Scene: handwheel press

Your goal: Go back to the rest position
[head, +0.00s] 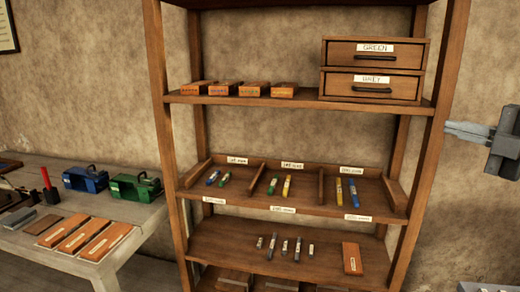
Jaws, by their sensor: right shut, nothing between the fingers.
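My right gripper (460,130) comes in at the right edge, level with the shelf's upper middle. Its grey fingers point left, and it is shut and empty. It shows in front of the bare wall, just right of the shelf's right post, and I cannot tell whether it is clear of the post in depth. My left gripper is not in view.
A wooden shelf (428,150) fills the middle, with drawers labelled GREEN (350,52) and GREY (345,84), brown blocks (240,89) and small coloured cylinders (286,186).

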